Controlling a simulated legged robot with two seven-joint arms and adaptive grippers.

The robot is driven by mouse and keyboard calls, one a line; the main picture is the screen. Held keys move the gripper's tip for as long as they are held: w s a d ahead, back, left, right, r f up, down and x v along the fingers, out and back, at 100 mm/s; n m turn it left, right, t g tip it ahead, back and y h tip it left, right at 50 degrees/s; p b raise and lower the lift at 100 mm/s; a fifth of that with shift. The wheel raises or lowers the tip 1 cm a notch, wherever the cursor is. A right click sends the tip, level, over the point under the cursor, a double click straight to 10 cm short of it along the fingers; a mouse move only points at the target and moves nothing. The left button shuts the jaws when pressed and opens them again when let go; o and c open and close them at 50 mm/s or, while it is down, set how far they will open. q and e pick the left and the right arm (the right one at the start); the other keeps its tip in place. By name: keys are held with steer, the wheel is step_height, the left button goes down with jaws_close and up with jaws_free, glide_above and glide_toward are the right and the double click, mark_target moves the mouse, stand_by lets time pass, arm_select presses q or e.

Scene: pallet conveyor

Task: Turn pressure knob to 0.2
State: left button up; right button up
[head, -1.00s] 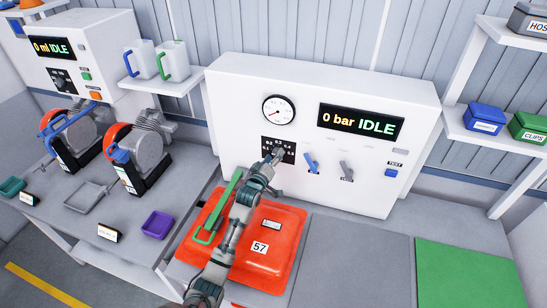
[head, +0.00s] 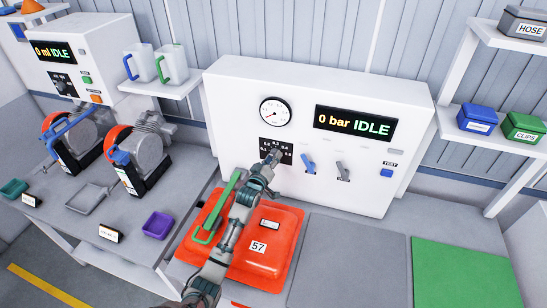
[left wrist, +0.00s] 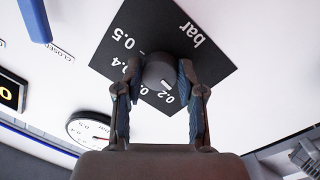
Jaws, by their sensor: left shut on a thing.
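The pressure knob (left wrist: 158,70) is a dark round knob on a black dial plate (left wrist: 205,62) marked "bar" with numbers around it. In the left wrist view its white mark points toward the label that looks like 0.2; nearby numbers are partly covered. My left gripper (left wrist: 158,82) is shut on the knob, one finger on each side. In the head view my left gripper (head: 272,160) reaches the dial plate and hides most of the knob. The display (head: 353,124) reads "0 bar IDLE". My right gripper is not in view.
A round gauge (head: 275,112) sits above the dial. A blue lever (head: 308,163), a grey lever (head: 343,170) and a blue TEST button (head: 387,173) are to its right.

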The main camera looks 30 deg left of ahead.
arm_select(q)
steer(key=m+p, duration=0.1)
steer(key=m, duration=0.1)
steer(key=r+m+p, duration=0.1)
steer(key=p, duration=0.1)
steer(key=shift+a+m, duration=0.2)
steer(key=shift+m, duration=0.2)
steer(key=shift+r+m+p, duration=0.1)
steer(key=shift+m+p, duration=1)
steer(key=shift+m, duration=0.4)
steer(key=shift+w+y, duration=0.1)
steer(key=shift+y, duration=0.2)
steer(key=o, duration=1.1)
steer(key=shift+o, duration=0.2)
steer(key=shift+f+g, duration=0.3)
steer(key=shift+f, duration=0.1)
steer(key=shift+s+f, duration=0.1)
steer(key=shift+s, duration=0.3)
steer(key=s+d, duration=0.2)
steer(key=s, duration=0.9)
steer(key=shift+r, duration=0.45)
